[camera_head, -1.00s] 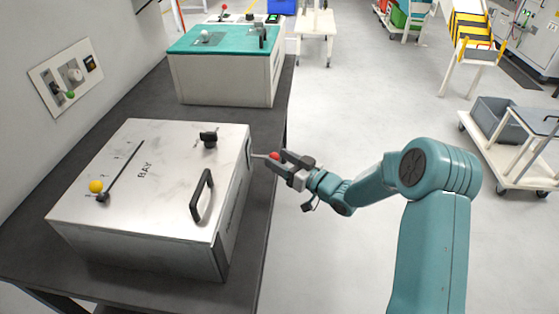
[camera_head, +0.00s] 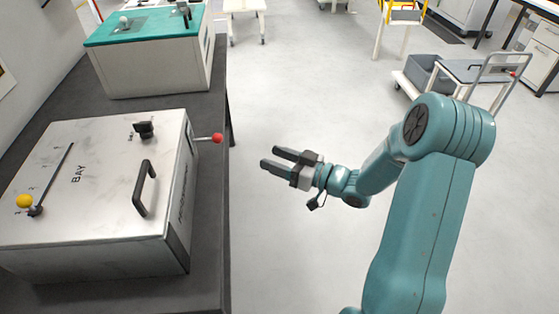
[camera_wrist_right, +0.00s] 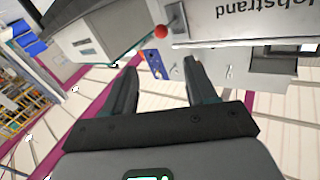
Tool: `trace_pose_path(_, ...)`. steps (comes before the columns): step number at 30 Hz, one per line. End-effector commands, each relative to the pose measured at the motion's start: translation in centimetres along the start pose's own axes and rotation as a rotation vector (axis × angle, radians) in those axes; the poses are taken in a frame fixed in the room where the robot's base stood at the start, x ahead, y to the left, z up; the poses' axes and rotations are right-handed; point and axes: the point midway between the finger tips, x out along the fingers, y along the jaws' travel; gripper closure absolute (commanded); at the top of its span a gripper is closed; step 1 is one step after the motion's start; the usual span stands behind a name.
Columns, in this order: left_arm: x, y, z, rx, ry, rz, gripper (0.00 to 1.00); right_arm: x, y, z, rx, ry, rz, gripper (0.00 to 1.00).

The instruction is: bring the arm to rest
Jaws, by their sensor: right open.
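My right gripper (camera_head: 278,163) is open and empty, in the air over the floor to the right of the bench. It points left toward a red ball knob (camera_head: 217,138) on a short rod at the right side of a metal box marked BAY (camera_head: 105,205). A clear gap lies between fingertips and knob. In the right wrist view the open fingers (camera_wrist_right: 163,85) show with nothing between them, and the red knob (camera_wrist_right: 161,31) is beyond them. My left gripper is not in view.
The BAY box has a black handle (camera_head: 145,188), a black dial (camera_head: 144,130) and a yellow-knobbed lever (camera_head: 24,201). A teal-topped box (camera_head: 150,62) stands behind it on the dark bench (camera_head: 205,260). A trolley with a grey bin (camera_head: 425,72) is at back right. The floor between is clear.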

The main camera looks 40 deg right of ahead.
Motion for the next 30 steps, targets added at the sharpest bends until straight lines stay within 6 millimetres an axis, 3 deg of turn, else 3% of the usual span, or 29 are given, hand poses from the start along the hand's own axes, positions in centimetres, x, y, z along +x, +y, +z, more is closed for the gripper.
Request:
trace_pose_path(5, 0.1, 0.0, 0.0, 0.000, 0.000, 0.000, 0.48, -0.8, 0.0, 0.0, 0.000, -0.001, 0.000, 0.44)
trace_pose_path(21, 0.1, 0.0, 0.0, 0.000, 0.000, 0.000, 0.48, -0.3, -0.1, 0.5, 0.013, -0.010, 0.007, 0.44)
trace_pose_path(23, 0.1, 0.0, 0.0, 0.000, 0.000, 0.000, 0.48, 0.7, -0.3, 1.9, 0.044, -0.038, 0.028, 0.44)
trace_pose_path(26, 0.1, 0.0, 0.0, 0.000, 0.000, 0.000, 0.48, 3.3, -1.6, 6.8, 0.144, -0.157, 0.090, 0.44)
trace_pose_path(30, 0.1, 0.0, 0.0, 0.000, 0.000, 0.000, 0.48, 5.3, -6.7, 17.0, 0.311, -0.473, 0.172, 0.44)
